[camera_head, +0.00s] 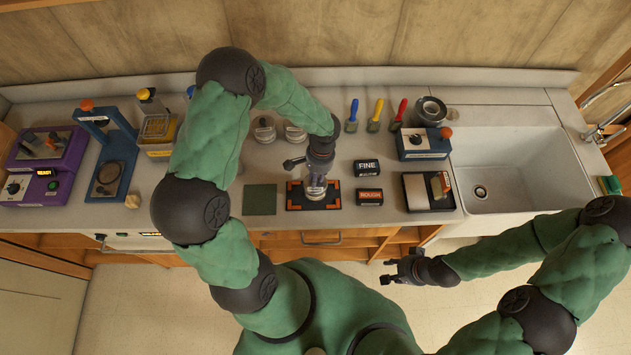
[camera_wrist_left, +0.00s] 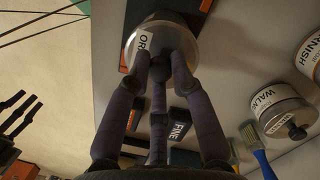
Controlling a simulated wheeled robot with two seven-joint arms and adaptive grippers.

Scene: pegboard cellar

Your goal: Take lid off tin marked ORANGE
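The tin marked ORANGE (camera_head: 315,190) stands on a dark mat with orange corner marks (camera_head: 329,203), below my left gripper. In the left wrist view its pale round lid (camera_wrist_left: 186,38) and part of the ORANGE label show. My left gripper (camera_head: 316,177) points down at the tin, and its fingers (camera_wrist_left: 161,62) reach around the lid's dark knob (camera_wrist_left: 159,72). I cannot tell whether they press on the knob. The lid sits on the tin. My right gripper (camera_head: 388,272) is open and empty, in front of the counter.
A green square mat (camera_head: 260,199) lies left of the tin. FINE (camera_head: 367,168) and ROUGH (camera_head: 369,196) blocks lie to its right. Other tins (camera_head: 264,130) and several brushes (camera_head: 376,115) stand behind. A white sink (camera_head: 508,170) is at the right.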

